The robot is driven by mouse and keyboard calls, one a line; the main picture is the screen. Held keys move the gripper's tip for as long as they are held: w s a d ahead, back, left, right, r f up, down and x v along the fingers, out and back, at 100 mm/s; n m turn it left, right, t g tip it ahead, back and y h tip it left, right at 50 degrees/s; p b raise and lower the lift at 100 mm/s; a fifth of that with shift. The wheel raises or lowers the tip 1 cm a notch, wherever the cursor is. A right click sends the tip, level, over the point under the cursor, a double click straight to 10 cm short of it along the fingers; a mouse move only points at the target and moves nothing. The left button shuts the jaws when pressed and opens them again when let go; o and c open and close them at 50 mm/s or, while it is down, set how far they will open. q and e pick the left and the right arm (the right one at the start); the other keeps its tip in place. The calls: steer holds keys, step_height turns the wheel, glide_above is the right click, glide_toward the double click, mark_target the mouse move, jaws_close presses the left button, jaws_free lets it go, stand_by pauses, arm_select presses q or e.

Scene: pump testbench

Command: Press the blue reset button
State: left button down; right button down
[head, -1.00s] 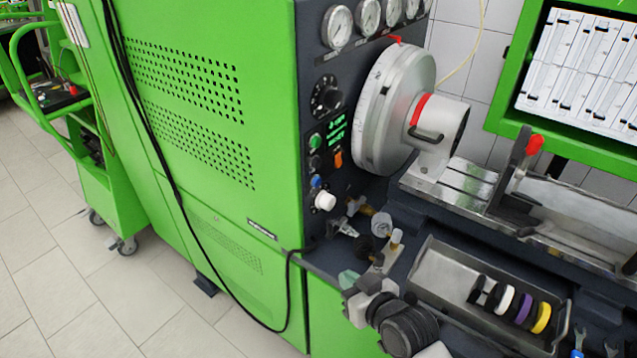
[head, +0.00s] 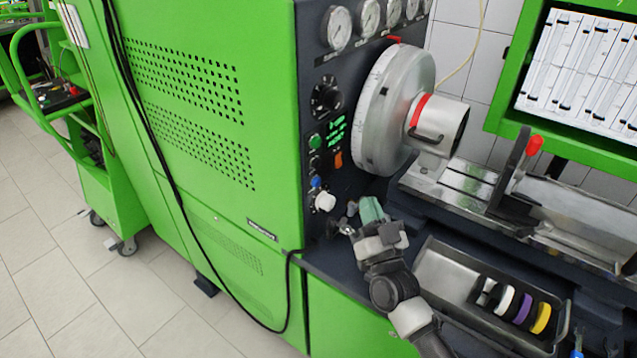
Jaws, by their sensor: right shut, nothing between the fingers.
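The blue reset button (head: 315,182) is a small round button on the dark control panel, just above a white knob (head: 325,200) and below an orange switch. My right gripper (head: 371,208) is in front of the panel, to the right of and lower than the blue button, apart from it. Its pale green fingertips are together with nothing between them, and they point up toward the panel. My left gripper is not in the head view.
A green button (head: 315,141) and a black dial (head: 326,97) sit higher on the panel. The large silver flywheel (head: 385,110) stands right of the panel, above my gripper. A metal tray (head: 440,268) with several coloured rings lies to the right.

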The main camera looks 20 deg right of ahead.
mark_target(316, 182)
steer(key=shift+w+a, duration=0.1)
steer(key=w+a+b, duration=0.2)
steer(key=w+a, duration=0.3)
steer(key=w, duration=0.1)
steer(key=shift+w+a, duration=0.15)
steer(key=shift+w, duration=0.25)
stand_by(1.9)
steer(key=shift+w+a, duration=0.25)
steer(key=shift+w, duration=0.1)
steer(key=shift+w+a+b, duration=0.3)
steer(key=shift+w+b, duration=0.05)
steer(key=shift+b, duration=0.05)
stand_by(0.8)
steer(key=shift+s+d+p, duration=0.4)
steer(key=shift+s+d, duration=0.15)
steer(key=shift+s, duration=0.2)
